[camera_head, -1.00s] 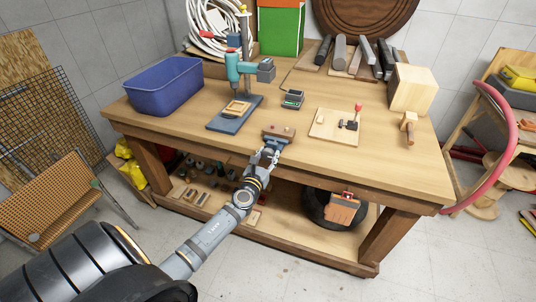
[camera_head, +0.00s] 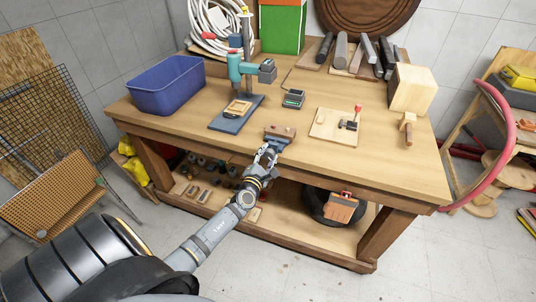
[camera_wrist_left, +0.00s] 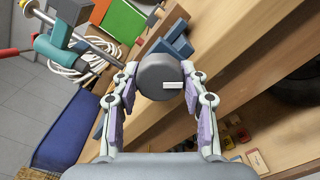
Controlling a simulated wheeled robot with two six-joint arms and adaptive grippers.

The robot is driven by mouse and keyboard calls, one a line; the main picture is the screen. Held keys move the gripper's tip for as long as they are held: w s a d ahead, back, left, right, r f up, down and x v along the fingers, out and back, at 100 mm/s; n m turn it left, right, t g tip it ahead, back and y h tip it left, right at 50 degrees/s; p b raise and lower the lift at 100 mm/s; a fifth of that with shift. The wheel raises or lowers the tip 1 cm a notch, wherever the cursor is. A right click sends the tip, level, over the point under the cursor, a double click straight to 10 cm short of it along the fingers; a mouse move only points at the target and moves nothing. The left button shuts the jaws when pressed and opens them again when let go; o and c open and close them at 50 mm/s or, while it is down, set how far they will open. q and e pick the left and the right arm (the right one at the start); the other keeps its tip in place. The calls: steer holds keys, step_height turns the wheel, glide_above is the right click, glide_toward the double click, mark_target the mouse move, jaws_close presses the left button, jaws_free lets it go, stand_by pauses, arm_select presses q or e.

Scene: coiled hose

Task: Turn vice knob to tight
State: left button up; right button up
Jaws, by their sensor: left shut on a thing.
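The vice (camera_head: 279,133), with a wooden jaw face and blue body, is fixed at the front edge of the workbench. Its round dark grey knob (camera_wrist_left: 160,72) faces me in the left wrist view and carries a white mark, which points to the right there. My left gripper (camera_head: 268,153) is at the knob in front of the bench edge. In the wrist view its two fingers are shut on the knob's left and right sides. In the head view the gripper hides the knob. My right gripper is in neither view.
The bench top (camera_head: 190,145) is clear around the vice. A drill press (camera_head: 241,75) and blue bin (camera_head: 166,86) stand to the left. A board with a red-handled clamp (camera_head: 335,126) lies to the right. A lower shelf (camera_head: 290,228) lies under the arm.

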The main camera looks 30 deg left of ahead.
arm_select(q)
steer(key=shift+f+m, duration=0.1)
steer(key=shift+m, duration=0.7)
steer(key=o, duration=1.1)
steer(key=shift+o, duration=0.2)
steer(key=v, duration=1.2)
